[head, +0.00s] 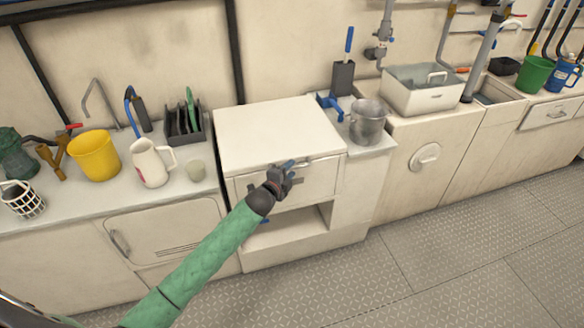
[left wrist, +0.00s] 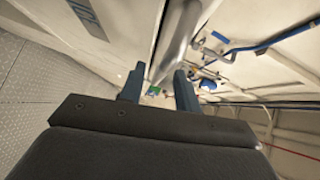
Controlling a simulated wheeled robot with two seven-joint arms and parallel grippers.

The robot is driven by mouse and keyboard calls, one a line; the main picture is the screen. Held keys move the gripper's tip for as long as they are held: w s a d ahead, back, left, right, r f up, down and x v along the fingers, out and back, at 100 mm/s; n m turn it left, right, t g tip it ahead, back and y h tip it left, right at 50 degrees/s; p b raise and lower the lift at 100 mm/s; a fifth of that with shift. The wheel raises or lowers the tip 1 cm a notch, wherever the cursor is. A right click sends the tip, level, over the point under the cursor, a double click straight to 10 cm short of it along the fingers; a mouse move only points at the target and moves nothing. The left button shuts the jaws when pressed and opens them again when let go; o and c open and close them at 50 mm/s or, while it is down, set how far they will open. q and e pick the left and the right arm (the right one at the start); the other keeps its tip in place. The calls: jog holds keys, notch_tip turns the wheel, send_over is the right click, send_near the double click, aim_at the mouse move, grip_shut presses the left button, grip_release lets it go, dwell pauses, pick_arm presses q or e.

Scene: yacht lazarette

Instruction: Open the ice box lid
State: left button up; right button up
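The ice box appears to be the white cabinet (head: 345,200) in the middle of the head view. Its flat white lid (head: 275,130) lies level on top and looks closed. A pale handle bar (head: 322,161) runs along the front edge of the lid; in the left wrist view a metal bar (left wrist: 178,42) passes just ahead of the fingers. My left gripper (head: 289,168) is at the front edge by this bar. In the left wrist view the fingers of the left gripper (left wrist: 158,86) are apart; I cannot tell whether they touch the bar. My right gripper is not in view.
To the right stand a metal pot (head: 368,122) and a sink (head: 422,92). The grey floor (head: 440,235) in front is clear.

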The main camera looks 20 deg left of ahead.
pick_arm(q)
jog(key=shift+x, duration=1)
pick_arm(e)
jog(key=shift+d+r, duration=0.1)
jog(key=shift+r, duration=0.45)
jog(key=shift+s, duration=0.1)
pick_arm(q)
grip_shut()
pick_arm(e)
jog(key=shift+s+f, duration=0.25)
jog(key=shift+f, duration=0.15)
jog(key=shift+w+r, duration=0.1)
